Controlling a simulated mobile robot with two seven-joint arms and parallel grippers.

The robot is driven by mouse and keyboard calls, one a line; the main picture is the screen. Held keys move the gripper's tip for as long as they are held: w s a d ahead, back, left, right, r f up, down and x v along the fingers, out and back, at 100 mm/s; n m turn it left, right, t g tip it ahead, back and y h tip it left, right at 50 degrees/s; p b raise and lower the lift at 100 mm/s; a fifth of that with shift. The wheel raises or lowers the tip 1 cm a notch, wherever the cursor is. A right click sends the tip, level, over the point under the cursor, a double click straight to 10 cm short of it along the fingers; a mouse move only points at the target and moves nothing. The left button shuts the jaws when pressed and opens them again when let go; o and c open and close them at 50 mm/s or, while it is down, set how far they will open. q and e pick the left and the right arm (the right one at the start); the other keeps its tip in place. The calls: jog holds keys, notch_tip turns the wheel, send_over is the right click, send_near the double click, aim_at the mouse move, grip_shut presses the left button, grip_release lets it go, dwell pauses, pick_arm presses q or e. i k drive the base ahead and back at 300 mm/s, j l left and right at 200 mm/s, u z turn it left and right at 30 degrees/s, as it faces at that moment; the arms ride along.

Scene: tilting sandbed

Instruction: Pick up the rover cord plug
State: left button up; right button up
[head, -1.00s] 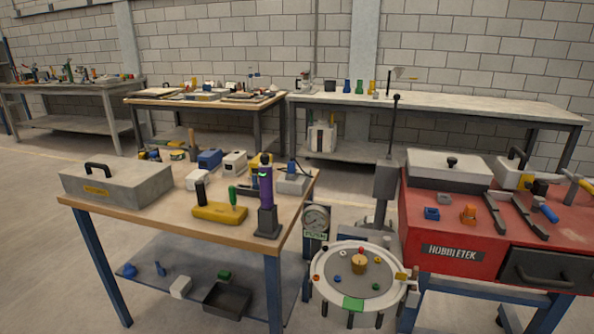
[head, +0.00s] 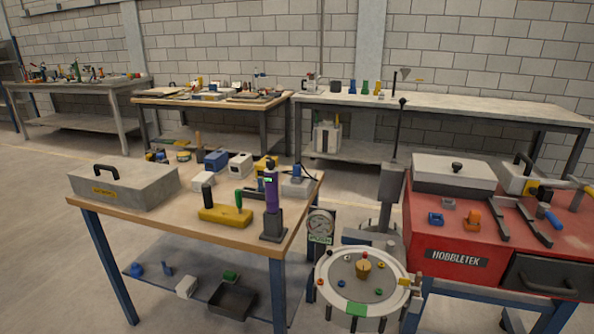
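I cannot pick out the rover cord plug for certain at this size. A small blue piece (head: 297,170) with a thin dark cord stands on a grey block (head: 297,188) at the right back corner of the wooden-topped table (head: 160,217); it may be the plug. Neither of my grippers shows in the head view.
The table also holds a grey lidded box (head: 123,187), a yellow block (head: 225,216) and a purple cylinder on a dark stand (head: 272,190). A round white-rimmed sandbed (head: 333,298) stands between this table and a red bench (head: 450,242). Open floor lies at left.

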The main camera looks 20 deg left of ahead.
aim_at(296, 166)
jog(key=i+j+z, duration=0.2)
jog(key=j, duration=0.15)
jog(key=i+j+z, duration=0.2)
jog(key=j, duration=0.15)
jog(key=j+z, duration=0.2)
jog(key=j, duration=0.15)
jog(key=i+j+z, duration=0.2)
jog(key=j, duration=0.25)
